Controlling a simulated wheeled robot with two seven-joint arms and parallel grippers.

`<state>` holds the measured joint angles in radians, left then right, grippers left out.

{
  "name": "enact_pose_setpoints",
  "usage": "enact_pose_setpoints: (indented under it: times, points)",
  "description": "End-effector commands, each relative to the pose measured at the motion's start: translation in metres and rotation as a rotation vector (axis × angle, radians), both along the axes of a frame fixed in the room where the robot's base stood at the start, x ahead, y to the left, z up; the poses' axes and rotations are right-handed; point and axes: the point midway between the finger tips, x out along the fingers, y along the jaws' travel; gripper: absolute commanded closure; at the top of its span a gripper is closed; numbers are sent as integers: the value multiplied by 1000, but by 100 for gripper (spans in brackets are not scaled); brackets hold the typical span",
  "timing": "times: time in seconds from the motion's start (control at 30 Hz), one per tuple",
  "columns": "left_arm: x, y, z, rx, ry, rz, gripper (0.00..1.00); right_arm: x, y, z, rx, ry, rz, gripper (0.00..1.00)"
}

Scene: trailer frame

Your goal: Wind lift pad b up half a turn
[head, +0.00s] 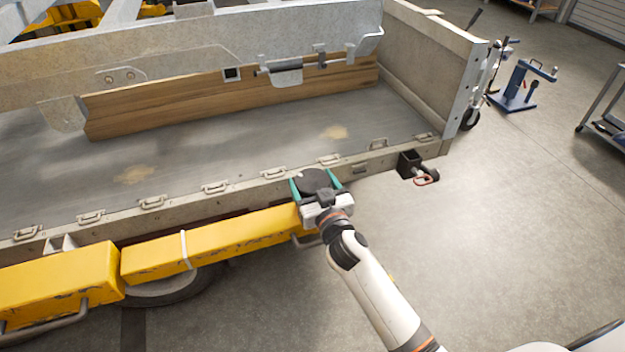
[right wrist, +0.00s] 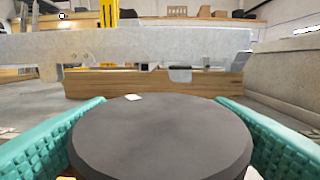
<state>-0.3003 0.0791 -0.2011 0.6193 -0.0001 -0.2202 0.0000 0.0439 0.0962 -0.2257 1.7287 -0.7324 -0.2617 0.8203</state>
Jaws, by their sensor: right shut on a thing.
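A round, dark grey lift pad (head: 315,179) sits at the right end of the yellow lift arm (head: 215,240), beside the trailer's side rail. No letter shows on it. In the right wrist view the pad (right wrist: 160,140) fills the lower middle, with a small white mark on its top near the far left rim. My right gripper (head: 314,185) is shut on the pad, one teal finger on each side. In the wrist view its fingers (right wrist: 160,125) flank the pad's left and right edges. The screw under the pad is hidden. My left gripper is not in view.
The grey trailer bed (head: 230,160) with a wooden board (head: 230,100) lies behind the pad. A black bracket with a hook (head: 410,163) sticks out from the rail to the right. A blue stand (head: 515,88) is farther back. The floor at right is mostly clear.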

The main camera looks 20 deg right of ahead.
Motion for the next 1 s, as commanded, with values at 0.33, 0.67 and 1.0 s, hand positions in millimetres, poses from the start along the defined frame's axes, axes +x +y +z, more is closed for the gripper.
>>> enact_pose_setpoints:
  times: [0.33,0.67,1.0]
  points:
    - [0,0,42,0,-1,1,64,0,-4,5,-9,5,267,47]
    - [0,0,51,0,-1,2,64,2,-5,0,-10,3,568,47]
    - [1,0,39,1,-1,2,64,2,-4,-2,-6,2,788,47]
